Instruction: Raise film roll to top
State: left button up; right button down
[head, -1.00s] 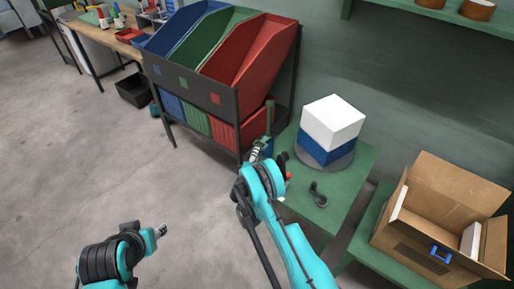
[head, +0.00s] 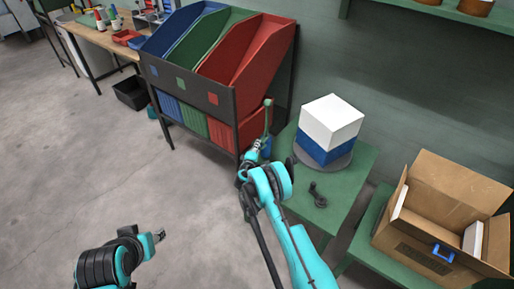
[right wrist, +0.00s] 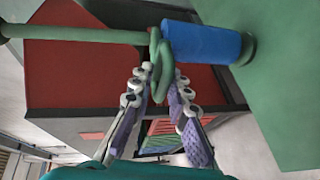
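A blue roll (right wrist: 200,42) stands around a green post (right wrist: 80,35) at the corner of the green table; I take it for the film roll. A green loop handle (right wrist: 163,70) is at the roll's post-side end. In the head view the roll (head: 266,146) shows only in part behind my right gripper, below the upright post (head: 268,113). My right gripper (right wrist: 163,76) is open, with a fingertip on either side of the loop; whether they touch it I cannot tell. My left gripper (head: 159,236) is low over the floor, away from the roll, its opening too small to judge.
The green table (head: 349,185) also bears a white and blue block (head: 331,127) on a grey disc and a dark crank-like part (head: 317,194). A rack of coloured bins (head: 216,70) stands close behind the post. An open cardboard box (head: 420,255) is at right.

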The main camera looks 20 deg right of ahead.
notch_tip(320, 180, up, 13)
jog(key=p, duration=0.4)
jog(key=shift+p, duration=0.3)
jog(key=c, duration=1.6)
grip_release()
jog(key=shift+a, duration=0.1)
jog(key=v, duration=1.2)
